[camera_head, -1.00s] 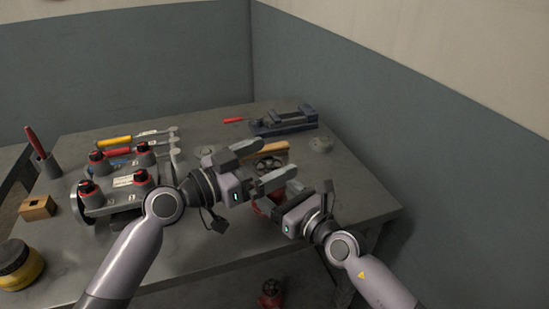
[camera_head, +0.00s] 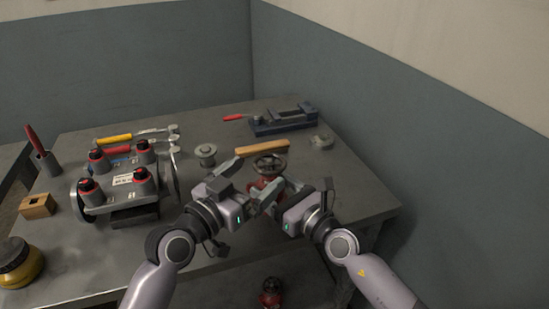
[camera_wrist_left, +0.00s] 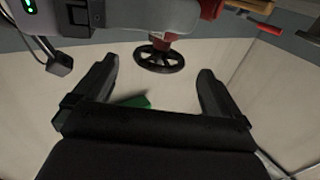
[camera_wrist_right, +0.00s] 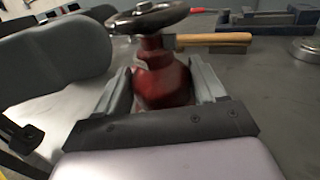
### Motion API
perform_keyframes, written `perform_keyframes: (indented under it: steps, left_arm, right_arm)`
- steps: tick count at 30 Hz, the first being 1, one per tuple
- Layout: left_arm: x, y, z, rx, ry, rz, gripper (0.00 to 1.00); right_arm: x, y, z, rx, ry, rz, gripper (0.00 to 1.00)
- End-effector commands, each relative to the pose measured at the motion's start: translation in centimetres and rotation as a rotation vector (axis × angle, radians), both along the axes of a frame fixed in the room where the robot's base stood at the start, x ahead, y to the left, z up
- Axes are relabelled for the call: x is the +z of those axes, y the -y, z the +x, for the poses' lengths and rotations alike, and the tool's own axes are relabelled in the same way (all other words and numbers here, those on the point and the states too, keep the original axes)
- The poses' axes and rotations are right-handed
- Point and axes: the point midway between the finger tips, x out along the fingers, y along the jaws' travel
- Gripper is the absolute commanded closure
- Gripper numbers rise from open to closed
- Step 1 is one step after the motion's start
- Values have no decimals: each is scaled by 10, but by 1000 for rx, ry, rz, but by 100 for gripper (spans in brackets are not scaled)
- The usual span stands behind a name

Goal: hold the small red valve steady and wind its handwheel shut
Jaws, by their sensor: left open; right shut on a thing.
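The small red valve (camera_head: 266,186) stands on the table near its right side, with its dark handwheel (camera_head: 270,163) on top. My right gripper (camera_head: 283,190) is shut on the valve's red body, which also shows between its fingers in the right wrist view (camera_wrist_right: 163,82). My left gripper (camera_head: 256,182) is open and empty beside the valve on its left. In the left wrist view the handwheel (camera_wrist_left: 160,59) lies beyond and between the spread fingers, apart from them. The fingers partly hide the valve body in the head view.
A wooden-handled tool (camera_head: 262,148) lies just behind the valve, and a blue vise (camera_head: 284,121) sits farther back. A grey fixture with red-ringed knobs (camera_head: 120,188) stands at the left. Another red valve (camera_head: 270,292) is below the table's front edge.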

Motion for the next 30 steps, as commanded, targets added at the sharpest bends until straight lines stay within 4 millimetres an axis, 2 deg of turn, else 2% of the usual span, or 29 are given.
perform_keyframes:
  steps: [6,13,19,29,30]
  left_arm:
    - [1,22,28,-2,0,-2,2]
    - [1,37,48,-2,-1,-1,2]
    - [1,44,56,-1,1,-1,2]
    - [0,45,58,-2,0,0,2]
    - [0,45,57,-2,0,0,15]
  right_arm:
    - [0,2,1,-3,2,-2,100]
    - [0,1,1,-3,2,-2,100]
    - [0,1,1,-3,2,-2,100]
    - [0,1,1,-3,2,-2,100]
    - [0,1,1,-3,2,-2,100]
